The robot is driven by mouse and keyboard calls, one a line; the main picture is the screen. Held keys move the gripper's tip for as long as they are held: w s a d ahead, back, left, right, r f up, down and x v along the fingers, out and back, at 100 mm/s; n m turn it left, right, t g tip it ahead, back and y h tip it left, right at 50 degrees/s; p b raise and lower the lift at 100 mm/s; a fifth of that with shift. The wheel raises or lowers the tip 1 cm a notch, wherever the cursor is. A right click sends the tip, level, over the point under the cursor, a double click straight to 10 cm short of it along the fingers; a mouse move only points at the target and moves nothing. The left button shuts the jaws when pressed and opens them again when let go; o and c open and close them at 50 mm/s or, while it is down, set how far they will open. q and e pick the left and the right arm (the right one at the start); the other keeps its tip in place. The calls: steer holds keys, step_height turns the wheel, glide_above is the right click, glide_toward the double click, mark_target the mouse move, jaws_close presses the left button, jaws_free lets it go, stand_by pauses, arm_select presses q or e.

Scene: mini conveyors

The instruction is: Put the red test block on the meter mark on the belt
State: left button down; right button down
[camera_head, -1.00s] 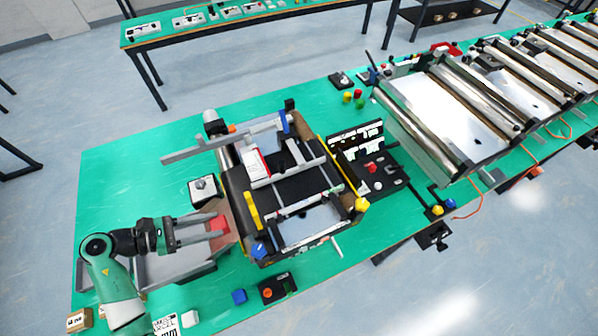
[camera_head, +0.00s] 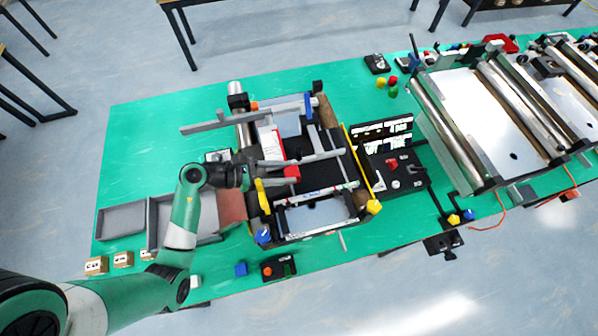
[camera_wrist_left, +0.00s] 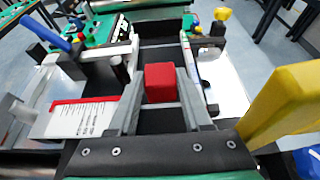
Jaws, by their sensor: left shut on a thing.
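The red test block (camera_head: 292,172) is between the fingers of my left gripper (camera_head: 291,173), which is shut on it. The gripper is over the black belt (camera_head: 318,176) of the near mini conveyor. In the left wrist view the red block (camera_wrist_left: 159,83) sits between the grey fingertips, with the dark belt (camera_wrist_left: 163,58) around and beyond it. A pale line crosses the belt close to the block, partly hidden by block and fingers. I cannot tell whether the block touches the belt. My right gripper is not in view.
A grey crossbar (camera_head: 325,155) spans the conveyor beside my gripper. A red-and-white card (camera_wrist_left: 82,118) lies beside the belt. Yellow guards (camera_head: 263,197) stand at the conveyor's edge. A control panel (camera_head: 398,172) is to the right, grey trays (camera_head: 122,220) to the left.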

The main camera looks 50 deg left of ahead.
mark_target(299, 175)
arm_select(q)
steer(key=w, duration=0.1)
steer(key=w+d, duration=0.2)
steer(key=shift+w, duration=0.4)
steer(key=shift+f, duration=1.8)
steer(key=shift+f+b, duration=0.1)
steer(key=shift+b, duration=0.25)
steer(key=shift+c, duration=1.7)
jaws_free()
steer(key=v, duration=1.2)
steer(key=shift+a+p, duration=0.1)
steer(key=shift+p, duration=0.3)
